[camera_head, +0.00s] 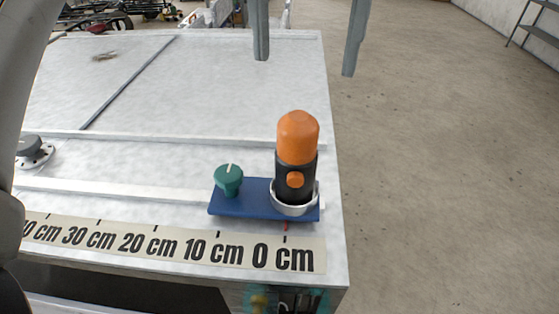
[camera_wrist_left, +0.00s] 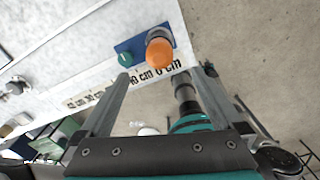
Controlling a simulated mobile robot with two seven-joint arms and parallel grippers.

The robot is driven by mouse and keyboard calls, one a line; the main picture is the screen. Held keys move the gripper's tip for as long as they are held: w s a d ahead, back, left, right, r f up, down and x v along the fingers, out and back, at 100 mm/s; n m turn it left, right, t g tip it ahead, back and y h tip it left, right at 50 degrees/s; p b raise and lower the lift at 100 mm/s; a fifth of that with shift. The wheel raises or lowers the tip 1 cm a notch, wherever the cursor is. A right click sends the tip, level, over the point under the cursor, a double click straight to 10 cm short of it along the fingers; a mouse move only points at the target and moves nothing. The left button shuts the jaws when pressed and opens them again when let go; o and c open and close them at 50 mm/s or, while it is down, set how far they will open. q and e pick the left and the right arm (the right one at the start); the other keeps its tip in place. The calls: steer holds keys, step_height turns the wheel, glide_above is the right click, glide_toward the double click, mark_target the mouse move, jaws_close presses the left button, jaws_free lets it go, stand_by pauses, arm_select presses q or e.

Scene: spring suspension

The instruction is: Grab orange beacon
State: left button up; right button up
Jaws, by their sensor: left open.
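The orange beacon (camera_head: 298,140) stands upright with an orange dome on a black body that has an orange knob. It sits in a pale ring on a blue plate (camera_head: 247,208) near the right end of the worktop. My left gripper (camera_head: 305,67) shows as two grey fingers at the top of the head view, apart from the beacon. It is open and empty. In the left wrist view the beacon's dome (camera_wrist_left: 159,54) lies beyond and between the spread fingers (camera_wrist_left: 158,76). My right gripper is not in view.
A green knob (camera_head: 229,180) stands on the same blue plate, left of the beacon. A centimetre scale (camera_head: 190,245) runs along the worktop's front edge. Raised strips cross the pale worktop (camera_head: 210,90). Open floor (camera_head: 440,180) lies to the right.

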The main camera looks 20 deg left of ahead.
mark_target(299, 116)
arm_select(q)
step_height(299, 116, down, 6)
steer(key=shift+s+r, duration=0.1)
steer(key=shift+r, duration=0.1)
step_height(299, 116, down, 4)
steer(key=shift+f, duration=0.15)
step_height(299, 116, down, 4)
steer(key=shift+a+f+p, duration=0.1)
steer(key=shift+p, duration=0.3)
steer(key=shift+f, duration=0.55)
steer(key=shift+w, duration=0.2)
steer(key=c, duration=1.4)
steer(key=shift+c, duration=0.6)
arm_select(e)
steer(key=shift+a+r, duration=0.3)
arm_select(q)
steer(key=shift+r, duration=0.15)
